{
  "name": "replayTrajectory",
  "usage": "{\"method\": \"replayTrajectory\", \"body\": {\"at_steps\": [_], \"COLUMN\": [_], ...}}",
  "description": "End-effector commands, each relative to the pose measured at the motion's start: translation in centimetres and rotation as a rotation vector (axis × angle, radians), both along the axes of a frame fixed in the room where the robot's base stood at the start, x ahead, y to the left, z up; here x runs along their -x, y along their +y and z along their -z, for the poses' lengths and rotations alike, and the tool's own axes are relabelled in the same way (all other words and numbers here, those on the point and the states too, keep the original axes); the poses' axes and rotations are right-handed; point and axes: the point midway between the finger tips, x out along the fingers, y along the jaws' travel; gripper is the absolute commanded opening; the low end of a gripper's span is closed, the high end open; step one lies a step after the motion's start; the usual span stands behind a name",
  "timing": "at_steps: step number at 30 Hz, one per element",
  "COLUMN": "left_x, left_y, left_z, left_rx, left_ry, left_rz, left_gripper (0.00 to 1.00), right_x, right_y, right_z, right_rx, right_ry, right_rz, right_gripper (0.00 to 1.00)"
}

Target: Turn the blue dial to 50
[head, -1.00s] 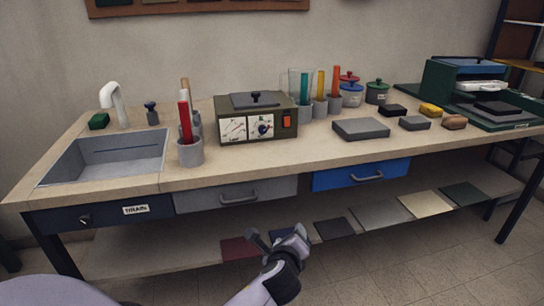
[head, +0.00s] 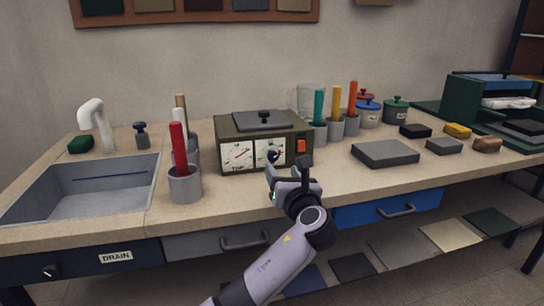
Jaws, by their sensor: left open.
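The blue dial (head: 272,156) is on the right-hand white face of an olive-green box (head: 223,130) on the bench. The box has a grey lid with a black knob and an orange switch (head: 301,146). A second white face, with a gauge needle (head: 238,154), is to the left of the dial. My left gripper (head: 287,168) is open just in front of the dial's face, its fingers apart, and partly covers it. The dial's reading is too small to tell. I cannot tell whether a finger touches the dial. My right gripper is not in view.
A grey cup (head: 185,186) with a red-handled tool stands left of the box. Several cups with coloured tools and lidded pots (head: 396,112) stand to the right. A grey block (head: 385,153) lies right of my gripper. A sink (head: 80,190) is at the left.

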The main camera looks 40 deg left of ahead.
Motion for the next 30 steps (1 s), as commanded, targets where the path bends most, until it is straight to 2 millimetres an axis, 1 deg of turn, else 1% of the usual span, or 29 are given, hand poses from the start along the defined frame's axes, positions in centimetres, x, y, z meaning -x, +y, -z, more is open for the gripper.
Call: {"method": "replayTrajectory", "body": {"at_steps": [5, 12, 18, 22, 29, 30], "left_x": [-0.5, -2.9, -4.3, -4.6, -4.7, -4.6], "left_y": [0.7, 3.5, 5.1, 5.4, 5.5, 5.5], "left_z": [-0.1, 0.0, 0.0, -0.1, -0.1, -0.1], "left_rx": [-0.006, -0.006, -0.005, -0.003, -0.004, -0.004], "left_ry": [0.003, 0.003, 0.002, 0.001, 0.002, 0.002], "left_rz": [-0.005, -0.005, -0.004, -0.003, -0.002, -0.002], "left_gripper": [0.57, 0.57, 0.57, 0.57, 0.57, 0.44], "right_x": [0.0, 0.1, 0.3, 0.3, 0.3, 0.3], "right_y": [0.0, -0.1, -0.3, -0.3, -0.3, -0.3], "right_z": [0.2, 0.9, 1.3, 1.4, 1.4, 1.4], "right_rx": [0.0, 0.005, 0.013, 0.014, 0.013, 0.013], "right_ry": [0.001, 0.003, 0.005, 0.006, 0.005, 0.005], "right_rz": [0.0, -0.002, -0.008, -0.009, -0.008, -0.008], "right_gripper": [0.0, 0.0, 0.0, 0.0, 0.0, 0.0]}}
